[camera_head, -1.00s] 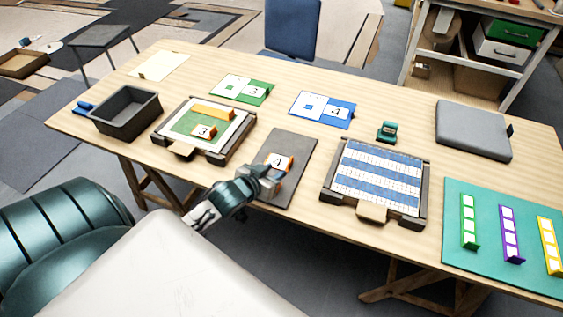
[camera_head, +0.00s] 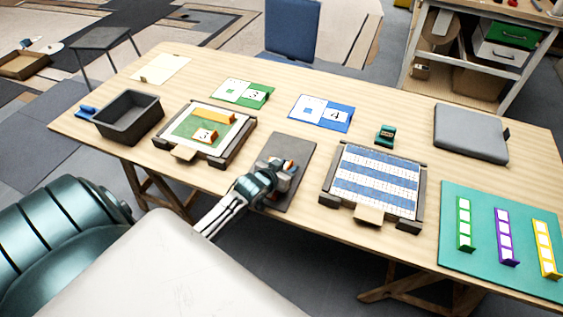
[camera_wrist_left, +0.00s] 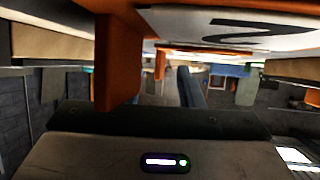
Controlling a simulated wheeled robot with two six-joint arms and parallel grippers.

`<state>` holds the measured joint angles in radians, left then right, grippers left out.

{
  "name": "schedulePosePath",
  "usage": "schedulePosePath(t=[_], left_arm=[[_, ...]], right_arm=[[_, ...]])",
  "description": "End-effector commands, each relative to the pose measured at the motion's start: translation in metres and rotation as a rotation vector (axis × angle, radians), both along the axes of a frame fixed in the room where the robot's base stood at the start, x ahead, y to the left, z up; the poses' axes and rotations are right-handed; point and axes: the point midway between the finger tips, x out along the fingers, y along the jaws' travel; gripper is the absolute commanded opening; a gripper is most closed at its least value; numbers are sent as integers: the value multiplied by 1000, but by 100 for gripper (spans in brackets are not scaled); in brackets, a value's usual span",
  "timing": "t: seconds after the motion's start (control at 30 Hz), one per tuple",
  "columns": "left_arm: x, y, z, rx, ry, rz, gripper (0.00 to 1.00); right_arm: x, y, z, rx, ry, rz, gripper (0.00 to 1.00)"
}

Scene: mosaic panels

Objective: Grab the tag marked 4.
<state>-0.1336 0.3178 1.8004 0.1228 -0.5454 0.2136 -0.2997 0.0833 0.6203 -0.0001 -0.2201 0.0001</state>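The orange tag with a white face (camera_head: 289,166) is on the dark grey mat (camera_head: 299,146) at the table's front middle. My left gripper (camera_head: 280,172) is at this tag and covers most of it, hiding its number in the head view. In the left wrist view the tag's white face (camera_wrist_left: 225,28) shows part of a dark numeral, close up. A finger pad is at each side of the tag. I cannot tell whether they press on it. A blue-backed card marked 4 (camera_head: 334,114) lies behind the mat. My right gripper is not in view.
Left of the mat is a framed green board (camera_head: 180,143) with an orange tag marked 3 (camera_head: 205,135). A grey bin (camera_head: 128,122) stands farther left. Right is a framed blue-striped board (camera_head: 372,182), then a teal panel (camera_head: 485,225) with upright coloured strips. A small teal object (camera_head: 385,134) stands behind.

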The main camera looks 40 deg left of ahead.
Motion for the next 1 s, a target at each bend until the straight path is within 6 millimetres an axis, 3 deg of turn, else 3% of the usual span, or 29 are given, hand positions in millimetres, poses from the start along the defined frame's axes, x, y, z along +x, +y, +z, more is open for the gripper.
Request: schedulePosePath(t=[0.03,0.2,0.73,1.0], left_arm=[[0,0,0,0,0,0,32],[0,0,0,0,0,0,0],[0,0,3,0,-1,0,0],[1,0,30,3,-5,-1,0]], right_arm=[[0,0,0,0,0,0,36],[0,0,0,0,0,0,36],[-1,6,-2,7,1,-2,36],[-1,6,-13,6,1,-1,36]])
